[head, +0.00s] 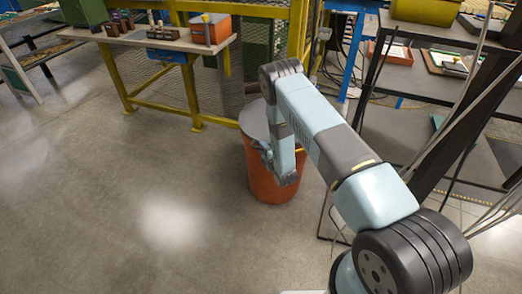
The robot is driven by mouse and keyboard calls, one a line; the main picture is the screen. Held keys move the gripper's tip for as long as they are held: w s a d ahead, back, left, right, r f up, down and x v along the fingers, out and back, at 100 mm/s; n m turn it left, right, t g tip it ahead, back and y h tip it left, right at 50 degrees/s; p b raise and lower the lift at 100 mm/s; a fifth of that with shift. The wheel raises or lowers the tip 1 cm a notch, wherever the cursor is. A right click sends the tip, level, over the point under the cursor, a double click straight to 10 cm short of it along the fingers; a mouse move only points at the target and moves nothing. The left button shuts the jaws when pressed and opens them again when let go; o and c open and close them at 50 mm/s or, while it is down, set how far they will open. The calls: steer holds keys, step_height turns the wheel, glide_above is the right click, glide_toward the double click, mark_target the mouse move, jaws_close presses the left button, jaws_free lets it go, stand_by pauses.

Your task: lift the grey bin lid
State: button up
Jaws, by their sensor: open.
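An orange bin (262,186) stands on the floor in the middle of the head view. Its round grey lid (252,121) lies on top, and my arm hides its right part. My gripper (264,151) shows small at the end of the downward-hanging wrist, in front of the bin and below the lid's near edge in the picture. It is open, and I see nothing between its fingers. I cannot tell how far it is from the bin or whether it touches the lid.
A workbench (150,40) with yellow legs and wooden pieces stands at the back left. Yellow posts and mesh rise behind the bin. A dark metal shelf (430,85) with trays stands at the right. The concrete floor (110,200) at the left is clear.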

steer(key=shift+w+a, duration=0.1)
steer(key=shift+w, duration=0.1)
steer(key=shift+c, duration=0.4)
jaws_close()
